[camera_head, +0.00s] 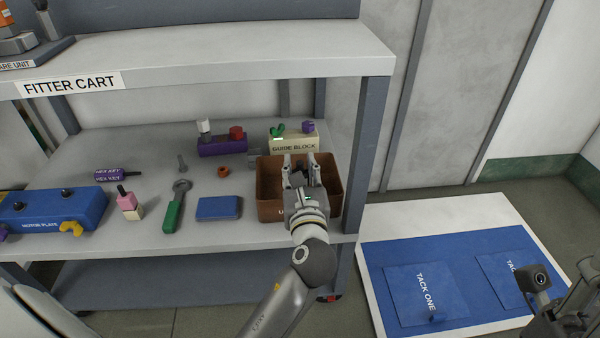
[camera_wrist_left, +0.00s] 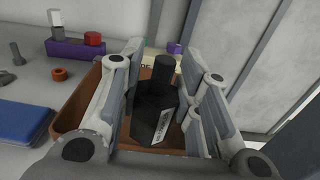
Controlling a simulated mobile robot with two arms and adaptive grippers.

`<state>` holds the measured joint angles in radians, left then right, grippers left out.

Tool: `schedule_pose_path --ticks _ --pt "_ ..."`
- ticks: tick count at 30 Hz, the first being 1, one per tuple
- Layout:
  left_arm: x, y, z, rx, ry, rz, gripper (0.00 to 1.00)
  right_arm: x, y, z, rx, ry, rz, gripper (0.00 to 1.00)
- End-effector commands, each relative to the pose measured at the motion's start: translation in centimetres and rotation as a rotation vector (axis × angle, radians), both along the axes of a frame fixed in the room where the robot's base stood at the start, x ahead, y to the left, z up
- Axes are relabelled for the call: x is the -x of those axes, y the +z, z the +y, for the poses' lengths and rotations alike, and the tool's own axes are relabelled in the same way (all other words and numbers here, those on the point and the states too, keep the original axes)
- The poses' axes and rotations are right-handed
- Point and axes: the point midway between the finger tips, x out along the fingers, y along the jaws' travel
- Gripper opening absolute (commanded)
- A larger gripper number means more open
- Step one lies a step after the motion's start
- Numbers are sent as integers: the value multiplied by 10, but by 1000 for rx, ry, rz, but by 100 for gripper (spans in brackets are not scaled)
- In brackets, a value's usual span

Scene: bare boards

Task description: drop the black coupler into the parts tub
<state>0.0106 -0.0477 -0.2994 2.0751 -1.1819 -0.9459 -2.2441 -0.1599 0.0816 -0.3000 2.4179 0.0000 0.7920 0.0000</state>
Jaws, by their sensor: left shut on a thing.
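The black coupler (camera_wrist_left: 155,108) is a dark block with a narrower round top and a small pale label. My left gripper (camera_head: 300,166) is shut on it, with a finger on each side in the left wrist view (camera_wrist_left: 165,85). The parts tub (camera_head: 268,184) is an open brown box on the cart's shelf. The gripper and coupler are over the tub's opening in the head view. The tub also shows behind the fingers in the wrist view (camera_wrist_left: 80,105). My fingers hide much of its inside. My right arm shows in part at the lower right; its fingers are not clear.
A cream guide block (camera_head: 293,143) stands just behind the tub, and a purple block (camera_head: 222,146) lies to its left. A blue case (camera_head: 219,208) and a green-handled wrench (camera_head: 175,208) lie left. The upper shelf (camera_head: 230,58) overhangs the back. A cart post (camera_head: 366,150) rises right of the tub.

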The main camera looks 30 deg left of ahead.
Motion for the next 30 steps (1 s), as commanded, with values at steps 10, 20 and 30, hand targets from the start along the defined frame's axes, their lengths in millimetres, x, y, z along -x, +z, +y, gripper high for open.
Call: schedule_pose_path --ticks 10,20,30 --pt "0 -3 0 0 0 0 39 0 0 0 -1 0 3 40" --pt "0 -3 0 0 0 0 53 0 0 0 -1 1 4 40" --pt "23 2 -14 0 -2 4 53 2 5 -1 -3 1 11 40"
